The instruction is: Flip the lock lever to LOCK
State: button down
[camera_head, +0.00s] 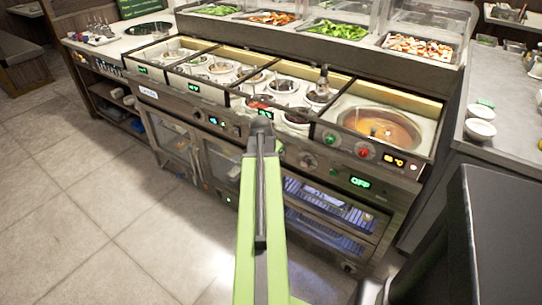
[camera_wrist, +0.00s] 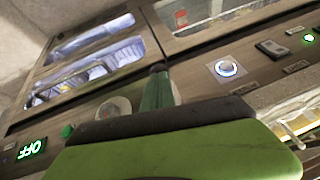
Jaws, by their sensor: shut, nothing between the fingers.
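My gripper (camera_head: 262,124) is in front of the counter's control panel in the head view. Its shut, empty fingers (camera_wrist: 158,88) reach up over the panel in the wrist view, between a pale round knob (camera_wrist: 113,107) and a blue-ringed round button (camera_wrist: 226,69). Whether the fingers touch the panel I cannot tell. I cannot make out the lock lever for sure in either view. My arm and gripper hide part of the panel.
A green OFF display (camera_head: 360,183) sits on the panel, and it also shows in the wrist view (camera_wrist: 32,149). A black switch (camera_wrist: 270,47) is beyond the blue-ringed button. A sauce well (camera_head: 378,128) is open at right. Floor (camera_head: 110,225) at left is clear.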

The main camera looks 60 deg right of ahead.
jog(key=shift+a+f+b, duration=0.2)
jog(key=shift+f+b, duration=0.7)
jog(key=shift+f, duration=0.35)
jog(key=shift+a, duration=0.1)
